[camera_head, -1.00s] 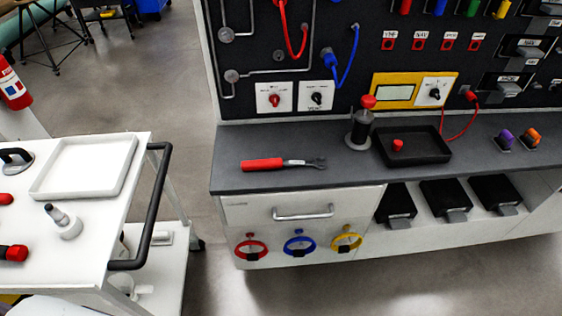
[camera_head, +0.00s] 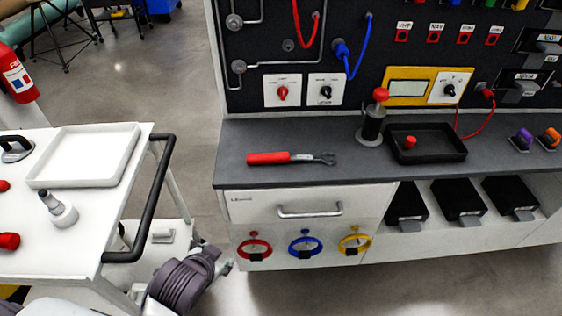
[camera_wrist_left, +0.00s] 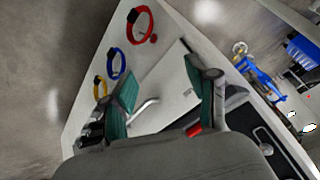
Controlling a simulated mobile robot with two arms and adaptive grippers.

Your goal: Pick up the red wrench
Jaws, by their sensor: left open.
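The red wrench (camera_head: 268,158) has a red handle and a dark metal head. It lies flat on the dark countertop (camera_head: 370,172), near its front edge, with its head toward the right. My left gripper (camera_wrist_left: 168,82) is open in the left wrist view, its teal-padded fingers apart and nothing between them. The white cabinet front and its drawer handle show beyond the fingers. A small red piece shows by the right finger; I cannot tell whether it is the wrench. In the head view, my left arm is low at the left, below and apart from the wrench. My right gripper is not in view.
A black tray (camera_head: 430,153) with a red-topped item and a red-knobbed stand (camera_head: 372,127) are right of the wrench. A white cart (camera_head: 40,240) with a black rail (camera_head: 150,200) stands left. Coloured rings hang below the drawer handle (camera_head: 310,211).

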